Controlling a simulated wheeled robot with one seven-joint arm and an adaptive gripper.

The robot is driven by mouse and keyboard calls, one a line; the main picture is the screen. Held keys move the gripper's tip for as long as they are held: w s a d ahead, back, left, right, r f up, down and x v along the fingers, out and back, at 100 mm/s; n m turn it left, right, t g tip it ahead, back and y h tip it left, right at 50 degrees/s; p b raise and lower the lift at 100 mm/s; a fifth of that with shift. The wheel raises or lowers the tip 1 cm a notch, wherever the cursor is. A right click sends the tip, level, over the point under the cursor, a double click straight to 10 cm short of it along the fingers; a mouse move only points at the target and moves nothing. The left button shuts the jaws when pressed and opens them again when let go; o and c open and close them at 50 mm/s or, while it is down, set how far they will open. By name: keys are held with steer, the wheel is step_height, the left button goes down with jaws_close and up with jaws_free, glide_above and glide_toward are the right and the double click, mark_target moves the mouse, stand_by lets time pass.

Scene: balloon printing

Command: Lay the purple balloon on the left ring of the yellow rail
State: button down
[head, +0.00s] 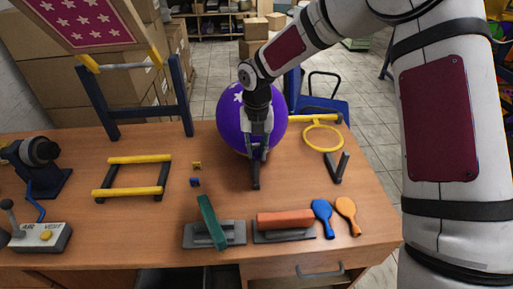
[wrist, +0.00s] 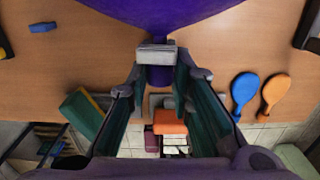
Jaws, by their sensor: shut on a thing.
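The purple balloon (head: 228,124) is large and round with white marks, and stands upright behind my gripper (head: 257,158) in the head view. In the wrist view the balloon (wrist: 160,14) fills the top edge, and my gripper (wrist: 158,68) is shut on its narrow neck, with a grey piece across it. The yellow rail (head: 315,119) shows to the right of the balloon, with one yellow ring (head: 323,151) at its right end. The rail's left part and left ring are hidden behind the balloon and gripper. I cannot tell whether the balloon touches the rail.
Blue (head: 322,217) and orange (head: 347,214) flat balloons lie at the table's front right. Green (head: 211,222) and orange (head: 285,219) blocks are on grey bases. A yellow-and-black frame (head: 139,159) and a screen stand (head: 144,65) are left.

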steer(key=shift+f, duration=0.15)
stand_by(0.7)
steer(key=c, duration=1.3)
jaws_free()
steer(key=shift+c, duration=0.2)
step_height(320, 180, up, 12)
